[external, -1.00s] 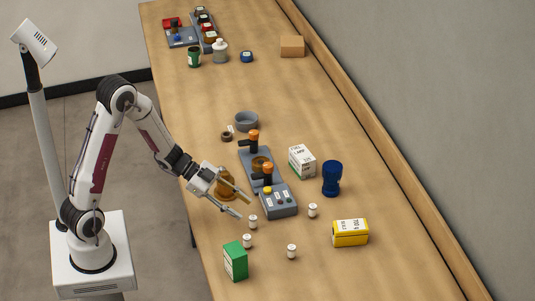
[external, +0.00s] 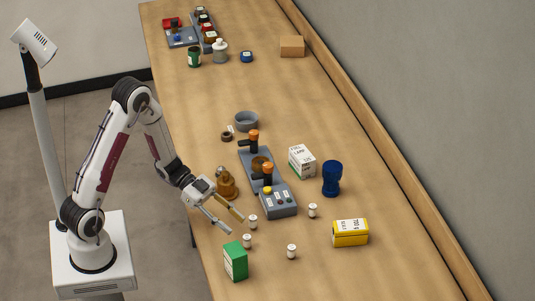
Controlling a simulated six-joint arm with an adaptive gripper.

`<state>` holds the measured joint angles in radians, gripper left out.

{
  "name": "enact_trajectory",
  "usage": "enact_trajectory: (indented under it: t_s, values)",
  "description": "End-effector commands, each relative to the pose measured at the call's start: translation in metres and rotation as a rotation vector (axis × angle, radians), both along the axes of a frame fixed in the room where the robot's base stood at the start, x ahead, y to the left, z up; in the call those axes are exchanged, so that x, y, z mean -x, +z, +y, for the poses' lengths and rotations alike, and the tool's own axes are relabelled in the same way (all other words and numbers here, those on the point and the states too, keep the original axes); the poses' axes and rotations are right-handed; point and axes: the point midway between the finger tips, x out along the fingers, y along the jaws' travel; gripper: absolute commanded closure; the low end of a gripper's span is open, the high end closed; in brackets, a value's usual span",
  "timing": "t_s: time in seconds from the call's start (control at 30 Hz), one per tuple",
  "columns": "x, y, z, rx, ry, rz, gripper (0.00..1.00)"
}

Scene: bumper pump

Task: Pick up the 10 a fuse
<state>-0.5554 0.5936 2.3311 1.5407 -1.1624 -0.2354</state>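Several small white cylinders with dark labels, which look like fuses, stand on the wooden table: one (external: 253,222) by the grey fixture, one (external: 247,241) near the green box, one (external: 292,251) further right and one (external: 312,210) towards the blue object. Their labels are too small to read, so I cannot tell which is the 10 A fuse. My gripper (external: 234,225) is open and empty, its two fingers spread and pointing down to the right. It is just left of the two nearest cylinders in the picture; its height above the table is unclear.
A grey fixture (external: 280,204) with orange-topped clamps stands in the middle, beside a brown bottle-like object (external: 228,187). Around it are a green box (external: 235,261), yellow box (external: 350,233), blue object (external: 332,179), white-green box (external: 302,162) and grey bowl (external: 246,121). The table (external: 400,275) is clear at front right.

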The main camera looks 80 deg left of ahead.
Motion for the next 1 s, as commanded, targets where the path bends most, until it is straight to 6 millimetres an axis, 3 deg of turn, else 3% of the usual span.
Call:
enact_trajectory:
  t_s: [1.0]
  values:
    - [-0.019,-0.017,-0.029,0.0,-0.003,0.002,0.62]
